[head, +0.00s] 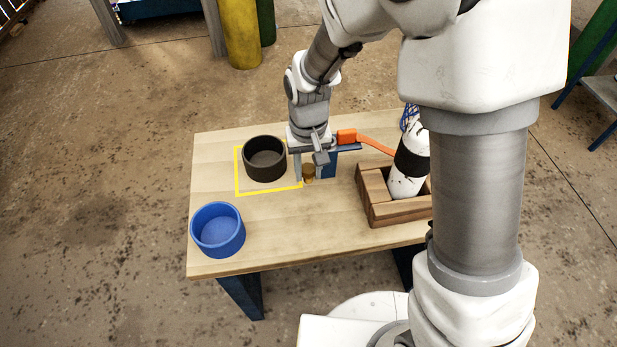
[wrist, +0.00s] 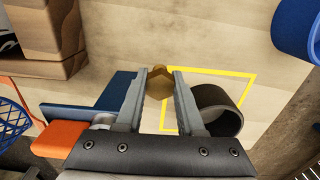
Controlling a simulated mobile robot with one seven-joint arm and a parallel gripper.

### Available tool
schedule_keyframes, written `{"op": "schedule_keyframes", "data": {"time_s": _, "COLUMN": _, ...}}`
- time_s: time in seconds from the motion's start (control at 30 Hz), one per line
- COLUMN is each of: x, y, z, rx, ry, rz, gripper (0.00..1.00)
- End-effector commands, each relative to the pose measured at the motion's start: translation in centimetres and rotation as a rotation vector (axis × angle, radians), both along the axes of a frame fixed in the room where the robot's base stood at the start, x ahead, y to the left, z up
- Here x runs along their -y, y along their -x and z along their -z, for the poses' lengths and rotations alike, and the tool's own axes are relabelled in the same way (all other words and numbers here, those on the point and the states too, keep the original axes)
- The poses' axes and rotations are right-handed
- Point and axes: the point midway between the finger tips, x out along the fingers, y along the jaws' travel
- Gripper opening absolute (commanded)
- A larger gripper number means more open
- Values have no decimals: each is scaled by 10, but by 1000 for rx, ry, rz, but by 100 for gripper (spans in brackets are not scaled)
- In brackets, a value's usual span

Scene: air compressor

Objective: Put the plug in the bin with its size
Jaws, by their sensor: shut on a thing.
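The plug (head: 308,172) is a small brass-coloured piece. My gripper (head: 307,174) is shut on it, low over the table right of the yellow outline. In the wrist view the plug (wrist: 158,83) sits between the two fingertips (wrist: 160,84). I cannot tell whether it touches the table. A black round bin (head: 265,159) stands within the yellow outline, left of my gripper; it also shows in the wrist view (wrist: 222,108). A blue round bin (head: 217,230) stands at the table's front left, and part of it shows in the wrist view (wrist: 300,25). No size marks are readable on the bins.
A wooden crate (head: 377,215) holding a white and black cylinder (head: 408,165) stands right of my gripper. An orange-handled tool (head: 347,136) and a blue block (head: 328,165) are close beside the gripper. The table's (head: 290,235) front middle is clear.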

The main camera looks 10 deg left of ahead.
Motion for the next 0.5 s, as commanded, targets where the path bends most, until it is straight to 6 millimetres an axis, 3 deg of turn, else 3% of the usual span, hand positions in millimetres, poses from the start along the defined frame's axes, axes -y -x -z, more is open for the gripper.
{"op": "schedule_keyframes", "data": {"time_s": 0.03, "x": 0, "y": 1, "z": 14, "rx": -3, "ry": 2, "rz": -1, "gripper": 0}}
{"op": "schedule_keyframes", "data": {"time_s": 0.13, "x": 0, "y": 1, "z": 25, "rx": -2, "ry": 2, "rz": -1, "gripper": 0}}
{"op": "schedule_keyframes", "data": {"time_s": 0.5, "x": 0, "y": 0, "z": 28, "rx": -1, "ry": 0, "rz": -1, "gripper": 0}}
